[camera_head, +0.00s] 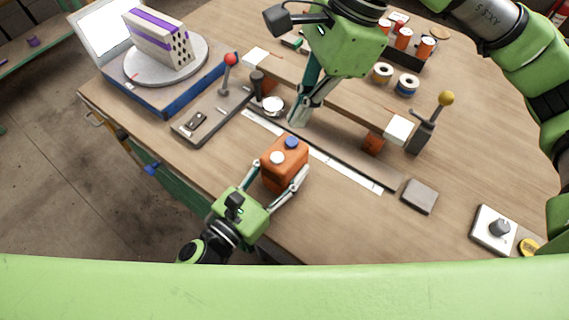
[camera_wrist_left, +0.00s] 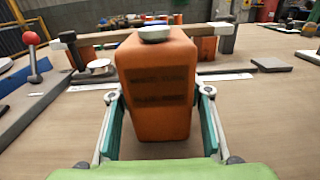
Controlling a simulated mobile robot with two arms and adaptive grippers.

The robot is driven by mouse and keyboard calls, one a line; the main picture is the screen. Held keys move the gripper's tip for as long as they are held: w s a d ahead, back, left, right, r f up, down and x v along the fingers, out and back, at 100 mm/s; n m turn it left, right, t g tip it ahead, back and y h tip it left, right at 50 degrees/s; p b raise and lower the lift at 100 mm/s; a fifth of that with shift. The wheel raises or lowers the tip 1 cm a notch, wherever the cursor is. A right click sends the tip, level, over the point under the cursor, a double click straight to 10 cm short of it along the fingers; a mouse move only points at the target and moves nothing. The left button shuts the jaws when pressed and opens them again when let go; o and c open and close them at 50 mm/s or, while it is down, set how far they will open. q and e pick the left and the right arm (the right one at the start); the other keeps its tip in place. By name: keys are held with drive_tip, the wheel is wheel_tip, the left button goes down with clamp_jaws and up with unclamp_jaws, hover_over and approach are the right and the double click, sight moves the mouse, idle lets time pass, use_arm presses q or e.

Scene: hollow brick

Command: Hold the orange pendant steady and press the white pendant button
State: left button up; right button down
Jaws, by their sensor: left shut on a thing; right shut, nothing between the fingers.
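The orange pendant (camera_head: 287,172) stands upright on the table near its front edge, with a white button (camera_head: 277,158) and a blue button (camera_head: 292,142) on top. My left gripper (camera_head: 281,178) is shut on the pendant, one finger along each side. The left wrist view shows the pendant (camera_wrist_left: 157,90) between both fingers, its white button (camera_wrist_left: 156,33) on top and dark, unreadable lettering on its face. My right gripper (camera_head: 299,118) is shut and empty, pointing down behind the pendant, apart from the buttons.
A wooden beam (camera_head: 345,105) with white end blocks lies behind the pendant. A hollow brick (camera_head: 160,40) sits on a round turntable (camera_head: 152,72). Table to the pendant's right is mostly clear.

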sight(281, 156)
idle(0.5)
drive_tip(key=shift+s+a+f+m+t+y, duration=0.2)
drive_tip(key=shift+a+f+m+y, duration=0.3)
drive_tip(key=shift+f+m+y, duration=1.1)
drive_tip(key=shift+s+a+f+m+t+y, duration=0.2)
drive_tip(key=shift+a+f+m, duration=0.6)
drive_tip(key=shift+m, duration=1.75)
drive_tip(key=shift+s+a+f+m+t+y, duration=0.2)
drive_tip(key=shift+f+m+y, duration=0.7)
drive_tip(key=shift+f+m, duration=0.9)
drive_tip(key=shift+r+m, duration=0.15)
drive_tip(key=shift+m, duration=0.1)
